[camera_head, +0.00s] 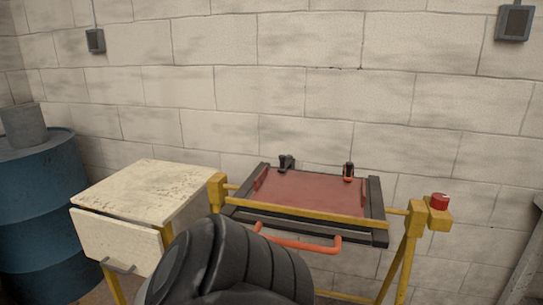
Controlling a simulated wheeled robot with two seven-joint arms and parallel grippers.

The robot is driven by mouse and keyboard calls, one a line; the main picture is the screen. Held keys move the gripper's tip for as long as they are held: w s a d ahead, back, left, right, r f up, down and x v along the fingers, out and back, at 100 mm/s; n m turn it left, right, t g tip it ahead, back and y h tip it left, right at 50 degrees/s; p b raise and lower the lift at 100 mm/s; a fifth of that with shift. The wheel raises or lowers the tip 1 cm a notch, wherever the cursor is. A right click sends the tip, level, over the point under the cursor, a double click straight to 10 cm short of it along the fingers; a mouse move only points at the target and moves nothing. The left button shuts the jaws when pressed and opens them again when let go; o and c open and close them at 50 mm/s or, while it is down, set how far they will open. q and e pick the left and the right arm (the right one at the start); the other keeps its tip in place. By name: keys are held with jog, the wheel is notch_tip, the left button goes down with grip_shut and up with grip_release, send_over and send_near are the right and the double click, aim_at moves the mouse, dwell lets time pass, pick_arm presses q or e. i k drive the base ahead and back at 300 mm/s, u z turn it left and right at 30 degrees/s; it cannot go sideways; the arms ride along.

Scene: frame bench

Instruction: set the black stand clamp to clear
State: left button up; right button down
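A small black stand clamp (286,162) is at the back left edge of the dark frame (377,200) that surrounds a red panel (308,192). A second small clamp (348,171), black with orange, is at the back right edge. Both are too small for me to tell their exact setting. Neither gripper shows in the head view. A black rounded part of my own arm fills the lower middle of the picture, in front of the bench, and hides part of it.
Yellow rails (300,212) and legs carry the frame, with an orange handle (298,241) at its front. A red button (440,200) is at the right. A worn white drawer cabinet (140,186) and blue barrel (40,215) stand left. A block wall is behind.

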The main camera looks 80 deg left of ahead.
aim_at(284, 161)
jog(key=u, duration=2.6)
